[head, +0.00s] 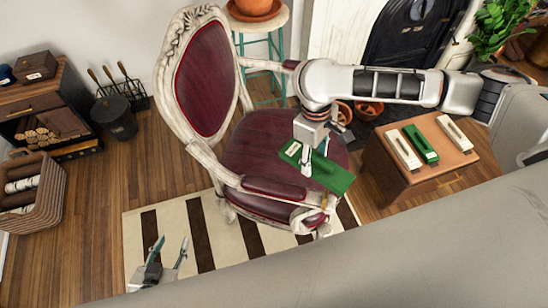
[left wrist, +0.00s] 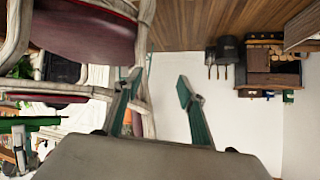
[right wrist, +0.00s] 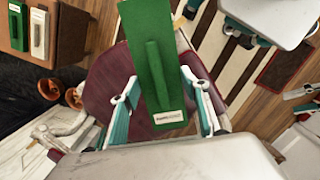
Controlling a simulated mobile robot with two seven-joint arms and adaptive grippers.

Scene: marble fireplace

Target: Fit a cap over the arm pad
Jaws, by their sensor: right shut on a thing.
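My right gripper (head: 307,168) is shut on a green cap (head: 335,177), a long flat piece with a raised ridge and a white label. The cap is over the near side of the armchair in the head view, close to the near burgundy arm pad (head: 275,188); whether they touch is unclear. In the right wrist view the cap (right wrist: 153,30) lies between the fingers (right wrist: 160,88). The far arm pad (head: 290,65) is partly hidden by my arm. My left gripper (head: 167,256) is open and empty above the striped rug; its fingers (left wrist: 158,92) are apart in the left wrist view.
A small wooden table (head: 385,176) at right holds two white caps (head: 403,150) (head: 455,133) and another green cap (head: 421,145). The carved armchair (head: 205,80) stands on a striped rug (head: 175,228). A plant stool, black bucket (head: 115,117) and woven basket (head: 48,205) stand around it.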

